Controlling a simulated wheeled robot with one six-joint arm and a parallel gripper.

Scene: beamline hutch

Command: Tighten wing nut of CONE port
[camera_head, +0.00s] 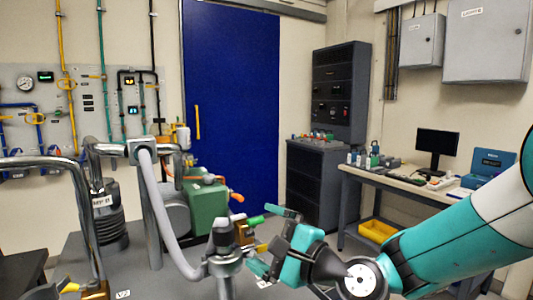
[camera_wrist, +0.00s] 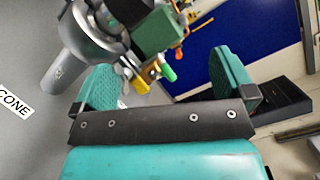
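A label reading CONE (camera_wrist: 13,105) lies on the grey surface at the left of the wrist view, beside a grey metal port (camera_wrist: 66,66). A brass clamp (camera_wrist: 147,78) sits on the port's flange, with a green tip (camera_wrist: 168,73) that looks like its wing nut. In the head view, the clamp (camera_head: 241,231) and green piece (camera_head: 256,220) are at the top of a short upright pipe (camera_head: 224,266). My gripper (camera_head: 262,238) is open and empty, just right of the clamp. In the wrist view, the clamp and green tip show between its fingers (camera_wrist: 166,80), apparently beyond them.
A curved grey hose (camera_head: 165,215) joins the pipework at left. A green pump body (camera_head: 207,208) with an orange-tipped part (camera_head: 236,196) stands just behind. Another clamp with a yellow piece (camera_head: 68,287) is at lower left. A bench (camera_head: 400,183) stands at right.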

